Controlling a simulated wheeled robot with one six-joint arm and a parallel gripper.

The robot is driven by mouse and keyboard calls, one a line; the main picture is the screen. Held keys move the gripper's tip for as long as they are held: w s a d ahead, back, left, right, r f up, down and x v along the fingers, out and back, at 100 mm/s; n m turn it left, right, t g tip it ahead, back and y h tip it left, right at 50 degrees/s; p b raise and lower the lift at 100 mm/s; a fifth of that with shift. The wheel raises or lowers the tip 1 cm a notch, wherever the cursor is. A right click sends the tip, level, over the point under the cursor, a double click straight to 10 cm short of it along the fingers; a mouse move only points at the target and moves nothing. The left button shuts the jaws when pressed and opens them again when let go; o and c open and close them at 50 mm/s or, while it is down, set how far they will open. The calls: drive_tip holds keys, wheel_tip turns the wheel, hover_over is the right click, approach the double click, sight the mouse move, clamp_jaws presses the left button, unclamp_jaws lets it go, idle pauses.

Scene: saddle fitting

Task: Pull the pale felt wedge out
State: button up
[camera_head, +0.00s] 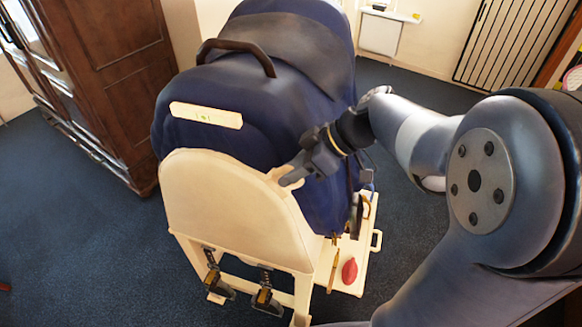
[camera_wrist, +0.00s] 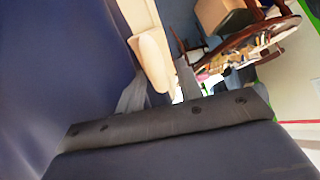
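The pale felt wedge (camera_head: 283,174) appears as a small cream piece at the right shoulder of the cream upright board, beside the dark blue saddle form (camera_head: 255,100). In the wrist view a pale block (camera_wrist: 152,60), which looks like the wedge, lies ahead between my finger lines. My gripper (camera_head: 290,178) is at the wedge in the head view. In the wrist view my gripper (camera_wrist: 163,75) has its two grey fingers apart, with a gap between the block and the right finger. I cannot tell whether the left finger touches it. The wedge's inner end is hidden.
The cream board (camera_head: 225,210) stands in front of the blue form. A low tray (camera_head: 352,250) holds a red object (camera_head: 349,271). A wooden cabinet (camera_head: 110,70) stands at left. Blue floor is clear between.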

drive_tip(key=shift+a+f, duration=0.2)
clamp_jaws()
idle(0.3)
